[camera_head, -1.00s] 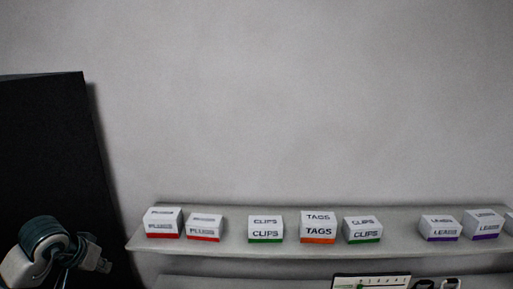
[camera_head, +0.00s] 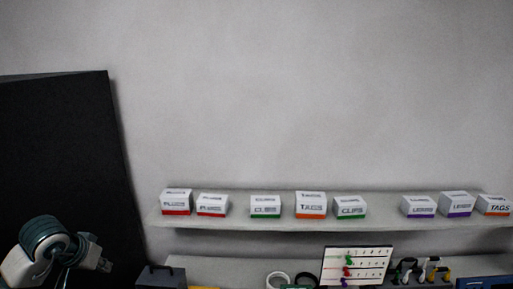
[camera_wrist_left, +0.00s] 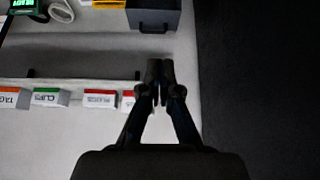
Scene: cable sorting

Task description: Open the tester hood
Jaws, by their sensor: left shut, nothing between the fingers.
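A dark grey box (camera_head: 161,277) with a handle-like bar on top stands at the bottom of the head view; it may be the tester hood, and its lower part is cut off. In the left wrist view, the dark box (camera_wrist_left: 157,16) shows at the top with its bar. A device with a green READY screen (camera_wrist_left: 22,5) is at that view's top left corner. My left gripper (camera_head: 105,265) is left of the box in the head view. In the left wrist view, my left gripper (camera_wrist_left: 160,71) is shut and empty, its tips just below the box. My right gripper is out of view.
A shelf (camera_head: 300,223) carries several labelled white boxes. Below it are a chart board (camera_head: 356,265), a white ring (camera_head: 278,281) and yellow and black items (camera_head: 421,270). A large black panel (camera_head: 60,150) stands on the left, behind my left arm.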

